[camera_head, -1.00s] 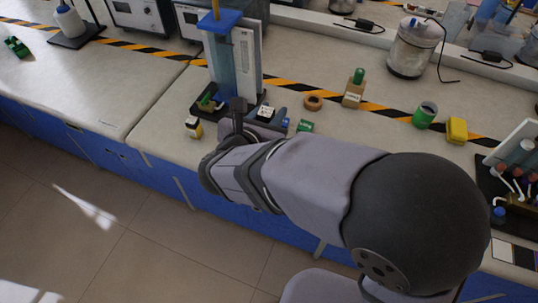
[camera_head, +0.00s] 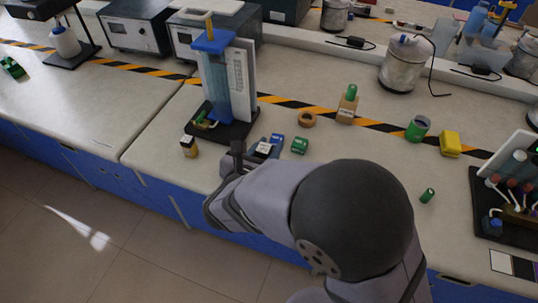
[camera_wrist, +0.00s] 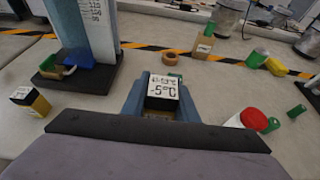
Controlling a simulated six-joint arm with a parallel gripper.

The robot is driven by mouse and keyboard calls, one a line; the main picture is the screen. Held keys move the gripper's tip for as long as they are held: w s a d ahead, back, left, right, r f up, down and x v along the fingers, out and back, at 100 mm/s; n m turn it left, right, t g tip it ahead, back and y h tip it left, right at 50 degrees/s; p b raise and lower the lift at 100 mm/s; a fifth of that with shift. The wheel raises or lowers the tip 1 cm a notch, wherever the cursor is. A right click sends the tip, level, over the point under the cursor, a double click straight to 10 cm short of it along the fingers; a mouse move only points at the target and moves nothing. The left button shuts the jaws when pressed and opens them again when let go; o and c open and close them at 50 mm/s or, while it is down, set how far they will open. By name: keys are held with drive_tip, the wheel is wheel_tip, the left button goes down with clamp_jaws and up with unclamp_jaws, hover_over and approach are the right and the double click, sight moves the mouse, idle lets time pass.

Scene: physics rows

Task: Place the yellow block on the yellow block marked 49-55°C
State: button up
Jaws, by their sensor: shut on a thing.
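My gripper (camera_wrist: 161,98) has blue jaws shut on a block (camera_wrist: 162,92) with a white, black-printed top. The print is only partly legible and ends in "5°C"; a dull yellow side shows below it. In the head view the gripper (camera_head: 263,149) is low over the bench's front part, partly behind my arm. Another yellow block (camera_wrist: 30,101) with a white, printed top stands upright to the left, apart from the gripper; it also shows in the head view (camera_head: 189,147). Its print is too small to read. Whether the held block touches the bench is unclear.
A blue-topped column on a black base (camera_head: 222,128) stands behind the gripper. A green block (camera_head: 300,145) is close at the right. A brown ring (camera_head: 307,119), a green can (camera_head: 417,128) and a plain yellow object (camera_head: 450,143) lie further right. A red-topped item (camera_wrist: 253,119) shows in the wrist view.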

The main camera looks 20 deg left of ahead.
drive_tip(key=shift+f, duration=1.65)
drive_tip(key=shift+f, duration=0.1)
drive_tip(key=o, duration=1.1)
drive_tip(key=b+v, duration=0.1)
drive_tip(key=v, duration=1.1)
